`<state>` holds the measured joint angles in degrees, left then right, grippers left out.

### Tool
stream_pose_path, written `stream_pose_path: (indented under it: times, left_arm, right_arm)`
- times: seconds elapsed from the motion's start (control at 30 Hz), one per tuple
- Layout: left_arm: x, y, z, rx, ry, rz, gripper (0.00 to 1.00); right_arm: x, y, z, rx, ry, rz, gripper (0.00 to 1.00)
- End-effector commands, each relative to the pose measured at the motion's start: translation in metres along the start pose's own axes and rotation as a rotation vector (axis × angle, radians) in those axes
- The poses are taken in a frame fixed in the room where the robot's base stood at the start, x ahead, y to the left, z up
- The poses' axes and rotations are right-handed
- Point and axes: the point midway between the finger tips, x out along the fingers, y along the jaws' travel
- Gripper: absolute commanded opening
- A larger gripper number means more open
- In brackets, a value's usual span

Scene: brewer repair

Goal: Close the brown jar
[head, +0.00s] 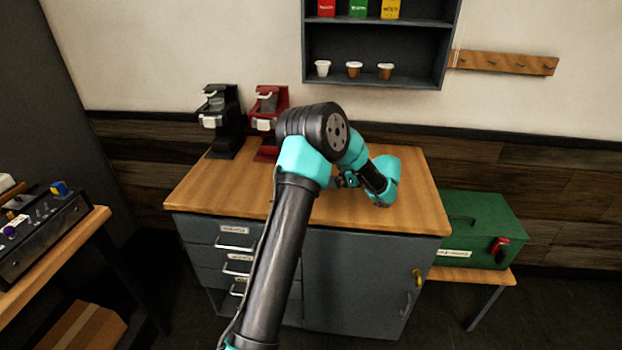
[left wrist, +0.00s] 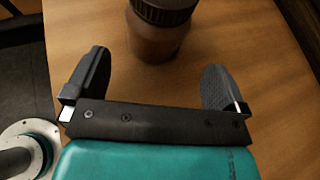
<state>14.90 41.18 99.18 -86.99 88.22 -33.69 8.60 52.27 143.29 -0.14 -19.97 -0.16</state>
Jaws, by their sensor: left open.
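The brown jar (left wrist: 155,42) shows at the top of the left wrist view, standing on the wooden counter. A dark ribbed lid or collar (left wrist: 165,12) is at its upper part, cut by the frame edge, so I cannot tell how it is seated. My left gripper (left wrist: 160,66) is open, its two fingers apart, with the jar ahead and between their directions; nothing is held. In the head view my left gripper (head: 346,181) is low over the counter, partly hidden by my arm. I cannot make out the jar there. My right gripper is not in view.
A black brewer (head: 222,125) and a red brewer (head: 268,122) stand at the back left of the counter (head: 200,185). A wall shelf (head: 375,45) holds cups and packets. A green toolbox (head: 485,225) sits at the right. The counter's front left is clear.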

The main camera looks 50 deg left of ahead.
Motion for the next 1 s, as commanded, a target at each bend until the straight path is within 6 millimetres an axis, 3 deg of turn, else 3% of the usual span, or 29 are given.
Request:
stream_pose_path:
  times: [0.2, 0.67, 1.0]
  left_arm:
    - [0.031, 0.000, 0.000, 0.001, 0.000, 0.001, 1.00]
    - [0.038, 0.001, 0.000, 0.001, 0.000, 0.000, 1.00]
    - [0.079, 0.005, 0.001, 0.001, 0.000, 0.003, 1.00]
  right_arm:
    - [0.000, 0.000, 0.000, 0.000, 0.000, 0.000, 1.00]
    - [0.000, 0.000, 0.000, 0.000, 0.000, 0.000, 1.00]
    - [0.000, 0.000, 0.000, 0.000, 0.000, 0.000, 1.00]
